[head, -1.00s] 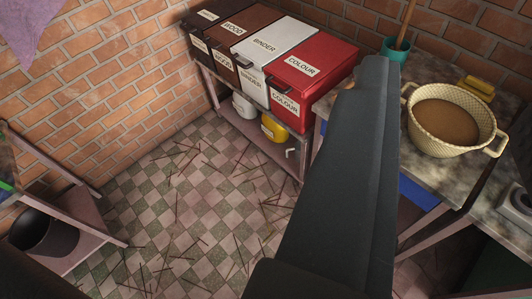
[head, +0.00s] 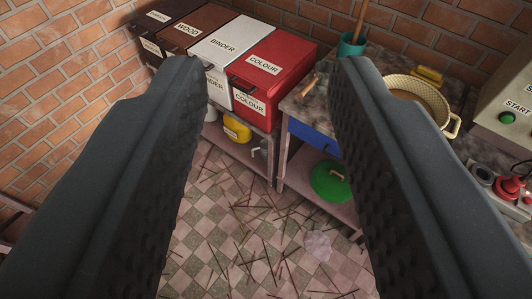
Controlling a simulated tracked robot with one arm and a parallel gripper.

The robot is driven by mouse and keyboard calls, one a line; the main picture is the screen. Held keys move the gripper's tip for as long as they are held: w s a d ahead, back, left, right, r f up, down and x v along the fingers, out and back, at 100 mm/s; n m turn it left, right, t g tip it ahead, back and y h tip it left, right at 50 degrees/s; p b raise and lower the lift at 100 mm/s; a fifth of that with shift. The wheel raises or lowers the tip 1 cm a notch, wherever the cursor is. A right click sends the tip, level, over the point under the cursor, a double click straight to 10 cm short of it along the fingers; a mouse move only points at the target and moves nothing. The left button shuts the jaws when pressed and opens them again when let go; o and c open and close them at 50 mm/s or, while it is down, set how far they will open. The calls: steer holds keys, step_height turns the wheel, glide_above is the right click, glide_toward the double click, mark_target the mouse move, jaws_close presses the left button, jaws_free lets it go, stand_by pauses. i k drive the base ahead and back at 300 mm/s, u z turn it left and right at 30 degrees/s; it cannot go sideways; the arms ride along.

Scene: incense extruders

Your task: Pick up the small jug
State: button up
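My gripper (head: 268,75) is open, its two long dark ridged fingers spread wide across the view with nothing between their tips. On the low shelf under the labelled bins stand a yellow container (head: 237,129) and a small pale grey vessel (head: 258,148) at the shelf's right end. A white container (head: 210,113) on the same shelf is mostly hidden by the left finger. I cannot tell for sure which of these is the small jug. The vessels show between the fingers, apart from them.
Wood, binder and red colour bins (head: 270,65) stand above the shelf. The right-hand workbench (head: 313,107) holds a teal pot (head: 351,47), a woven basket (head: 452,127) and a control box (head: 510,115). A green lidded thing (head: 328,181) sits below. Thin sticks litter the tiled floor (head: 220,235).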

mark_target(264, 147)
steer(key=z, duration=0.45)
steer(key=k, duration=1.2)
steer(key=z, duration=0.55)
steer(key=i, duration=1.2)
steer(key=u, duration=0.65)
steer(key=i, duration=1.05)
steer(key=u, duration=1)
steer(key=i, duration=0.45)
steer(key=u, duration=0.3)
steer(key=k, duration=0.9)
steer(key=u, duration=0.05)
